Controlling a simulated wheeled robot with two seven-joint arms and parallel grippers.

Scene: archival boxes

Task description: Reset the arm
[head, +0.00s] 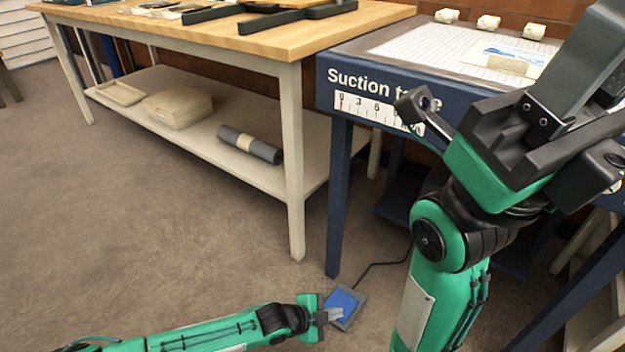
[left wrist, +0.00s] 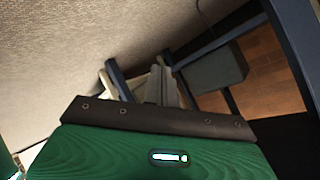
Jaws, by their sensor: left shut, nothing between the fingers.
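My left gripper (head: 335,314) is at the end of the green arm that comes in low from the left. It is shut and empty, above the floor, and overlaps the edge of a blue pedal-like pad (head: 345,301) in the head view. Whether it touches the pad cannot be told. Its grey fingers also show together in the left wrist view (left wrist: 163,85). My right arm rises large at the right of the head view, in front of the suction table (head: 350,92). Its dark gripper end points up, and its fingertips are not clearly seen.
A wooden workbench (head: 290,42) stands at the back left. Its lower shelf (head: 215,140) holds a tray, a pale bundle (head: 180,109) and a dark roll (head: 250,145). A black cable runs from the pad toward the suction table. The carpeted floor at left is clear.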

